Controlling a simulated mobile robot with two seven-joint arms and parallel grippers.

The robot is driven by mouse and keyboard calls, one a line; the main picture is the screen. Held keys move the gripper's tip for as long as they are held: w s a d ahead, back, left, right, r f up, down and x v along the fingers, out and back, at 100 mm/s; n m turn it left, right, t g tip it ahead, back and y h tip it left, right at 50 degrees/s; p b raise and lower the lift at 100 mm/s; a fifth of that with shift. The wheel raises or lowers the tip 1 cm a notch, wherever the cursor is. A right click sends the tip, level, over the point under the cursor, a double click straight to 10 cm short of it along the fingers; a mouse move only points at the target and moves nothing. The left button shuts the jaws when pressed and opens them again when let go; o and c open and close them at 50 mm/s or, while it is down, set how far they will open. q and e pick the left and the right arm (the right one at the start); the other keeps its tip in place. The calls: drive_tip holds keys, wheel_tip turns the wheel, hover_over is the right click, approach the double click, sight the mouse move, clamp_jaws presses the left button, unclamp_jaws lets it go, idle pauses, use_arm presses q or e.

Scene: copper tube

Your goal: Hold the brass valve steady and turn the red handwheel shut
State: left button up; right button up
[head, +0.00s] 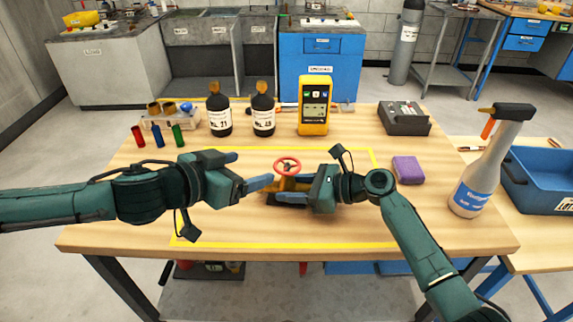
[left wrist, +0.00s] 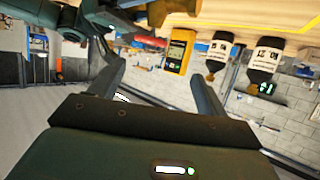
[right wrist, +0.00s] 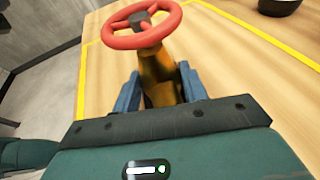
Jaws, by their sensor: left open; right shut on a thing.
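The brass valve (right wrist: 157,72) stands on the wooden table, with the red handwheel (head: 287,167) on top. The handwheel fills the upper part of the right wrist view (right wrist: 163,35). My right gripper (head: 292,199) is shut on the valve body below the wheel; its blue fingers sit on either side of the brass (right wrist: 155,88). My left gripper (head: 248,172) is open and empty, just left of the valve and apart from the wheel. In the left wrist view its fingers (left wrist: 158,80) are spread with nothing between them, and the handwheel shows red near the top (left wrist: 146,41).
Two dark bottles (head: 219,117) and a yellow meter (head: 314,113) stand behind the valve. A purple sponge (head: 408,170), a spray bottle (head: 483,176) and a grey box (head: 403,119) are to the right. Yellow tape (head: 215,244) outlines the work area, whose front is clear.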

sight(285, 166)
use_arm(q)
drive_tip(key=shift+m, duration=0.3)
drive_tip(key=x, duration=0.3)
drive_tip(key=s+x, duration=0.1)
drive_tip(key=x, duration=0.3)
drive_tip(key=d+x, duration=0.1)
drive_tip(key=x, duration=0.3)
drive_tip(key=shift+d+f, duration=0.15)
drive_tip(key=shift+f, duration=0.3)
drive_tip(key=shift+c, duration=0.4)
drive_tip(key=shift+g, duration=0.3)
drive_tip(key=c, duration=0.9)
